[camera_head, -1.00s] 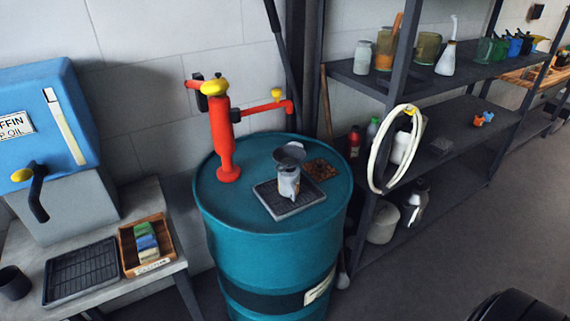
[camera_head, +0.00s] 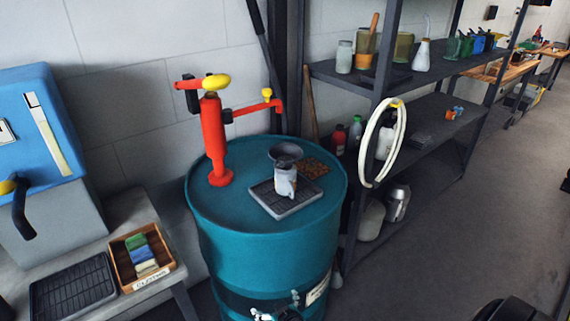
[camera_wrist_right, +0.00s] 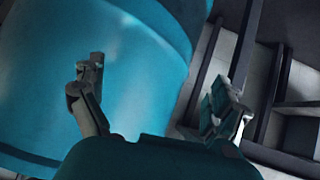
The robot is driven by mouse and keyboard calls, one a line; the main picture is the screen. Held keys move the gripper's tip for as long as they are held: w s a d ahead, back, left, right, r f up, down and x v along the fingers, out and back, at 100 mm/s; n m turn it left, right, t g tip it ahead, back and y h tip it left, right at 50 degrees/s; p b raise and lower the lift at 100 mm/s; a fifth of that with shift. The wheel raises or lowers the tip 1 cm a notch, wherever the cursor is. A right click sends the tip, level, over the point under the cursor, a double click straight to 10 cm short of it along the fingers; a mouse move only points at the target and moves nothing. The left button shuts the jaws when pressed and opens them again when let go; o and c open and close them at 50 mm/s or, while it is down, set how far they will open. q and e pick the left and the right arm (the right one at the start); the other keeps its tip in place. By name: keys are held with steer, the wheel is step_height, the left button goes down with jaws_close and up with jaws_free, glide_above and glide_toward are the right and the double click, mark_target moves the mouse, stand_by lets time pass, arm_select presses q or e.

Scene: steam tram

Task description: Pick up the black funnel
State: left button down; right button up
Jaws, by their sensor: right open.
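A dark grey-black funnel (camera_head: 286,152) is on top of the teal drum (camera_head: 240,215), just behind a pale metal can (camera_head: 285,180). The can partly hides its lower part, so I cannot tell how it is supported. My right gripper (camera_head: 276,308) shows at the bottom edge of the head view, low in front of the drum and well below the funnel. In the right wrist view the gripper (camera_wrist_right: 157,78) is open and empty, with the drum's side (camera_wrist_right: 125,60) beyond it. The funnel is not in the wrist view. My left gripper is out of view.
The can stands on a dark square tray (camera_head: 287,206). A red hand pump (camera_head: 213,140) rises at the drum's left. A white hose loop (camera_head: 368,150) hangs on the shelf rack at right. A bench with a wooden sponge box (camera_head: 125,270) is at left.

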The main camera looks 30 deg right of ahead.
steer(key=w+d+r+t+h, duration=0.1)
steer(key=w+r, duration=0.1)
steer(key=r, duration=0.3)
steer(key=w+d+r+m+t+b, duration=0.1)
steer(key=w+d+r, duration=0.1)
steer(key=r, duration=0.4)
steer(key=w+d+r+m+t+h, duration=0.1)
steer(key=w+r, duration=0.1)
steer(key=r, duration=0.4)
steer(key=shift+d+r+h, duration=0.15)
steer(key=shift+d+h, duration=0.15)
steer(key=m+t+h+b, duration=0.1)
steer(key=m+t+h, duration=0.2)
glide_toward(288, 162)
steer(key=shift+p+x, duration=1.75)
steer(key=shift+x, duration=3.85)
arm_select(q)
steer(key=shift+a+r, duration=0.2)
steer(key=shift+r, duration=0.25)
arm_select(e)
steer(key=c, duration=1)
